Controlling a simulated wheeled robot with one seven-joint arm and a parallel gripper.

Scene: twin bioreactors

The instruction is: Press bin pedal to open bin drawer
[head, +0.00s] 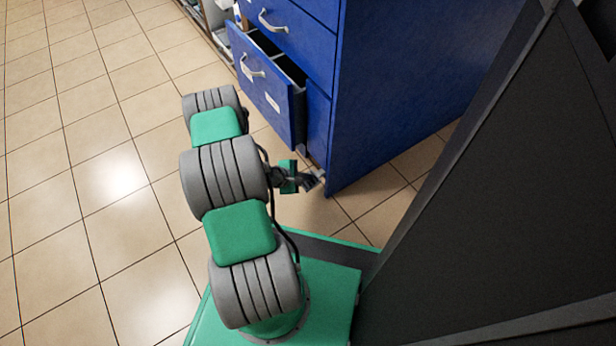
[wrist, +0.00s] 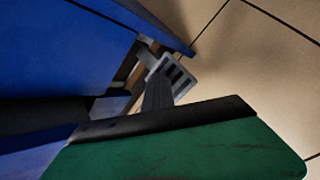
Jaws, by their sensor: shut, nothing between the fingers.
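The blue cabinet (head: 400,80) has a lower drawer (head: 262,88) with a silver handle and a white label, and this drawer stands out from the cabinet front with its dark inside showing. The bin pedal, a light grey plate with dark slots (wrist: 178,76), sits low at the cabinet's base in the wrist view. My gripper (head: 309,183) is low beside the cabinet's bottom front corner, below the open drawer. In the wrist view, its dark shut fingers (wrist: 157,96) reach to the pedal and overlap its edge. I cannot tell whether they touch it.
An upper drawer (head: 290,22) is shut. A large dark panel (head: 510,190) fills the right of the head view. Open tiled floor (head: 90,170) lies to the left. The cabinet's lower edge and the open drawer are close to my arm.

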